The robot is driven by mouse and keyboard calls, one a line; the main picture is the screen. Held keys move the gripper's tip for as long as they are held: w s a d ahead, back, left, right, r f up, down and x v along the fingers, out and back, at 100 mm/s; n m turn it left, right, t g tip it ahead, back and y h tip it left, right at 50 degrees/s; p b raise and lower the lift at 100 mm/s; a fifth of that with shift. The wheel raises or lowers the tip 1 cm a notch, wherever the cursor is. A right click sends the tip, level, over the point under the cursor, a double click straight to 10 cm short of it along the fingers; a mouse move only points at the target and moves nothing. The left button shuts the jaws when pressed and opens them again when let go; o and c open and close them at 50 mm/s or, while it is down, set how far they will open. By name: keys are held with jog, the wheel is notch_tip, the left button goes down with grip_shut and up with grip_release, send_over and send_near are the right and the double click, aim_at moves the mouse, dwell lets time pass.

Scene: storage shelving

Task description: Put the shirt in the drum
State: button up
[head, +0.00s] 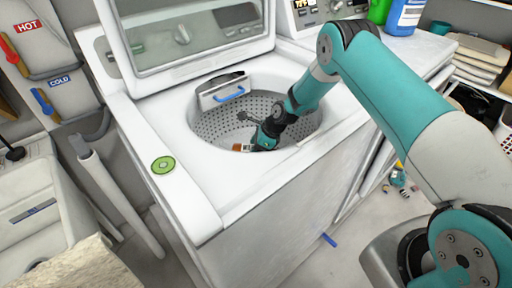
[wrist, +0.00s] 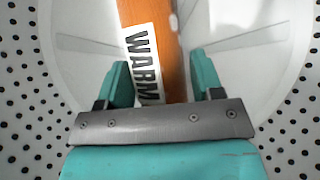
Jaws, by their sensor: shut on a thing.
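The drum (head: 219,126) is the perforated grey tub inside the open top-loading washer; its perforated wall (wrist: 25,75) surrounds the wrist view. My gripper (head: 254,148) is down inside the drum, near its front side. In the wrist view my gripper (wrist: 163,62) has its two teal fingers on either side of an orange piece (wrist: 152,13) with a white "WARM" label, and is shut on it. The orange piece also shows as a small orange and white end in the head view (head: 241,147). I cannot tell whether it is the shirt. No other shirt shows clearly.
The washer lid (head: 190,35) stands open behind the drum. A white cabinet top with green and blue bottles (head: 405,16) is at the right. A sink (head: 38,205) and pipes are at the left. Small items lie on the floor at the right.

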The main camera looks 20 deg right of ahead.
jog(key=shift+f, duration=0.1)
jog(key=shift+f+b, duration=0.55)
jog(key=o, duration=1)
jog(key=shift+r, duration=0.1)
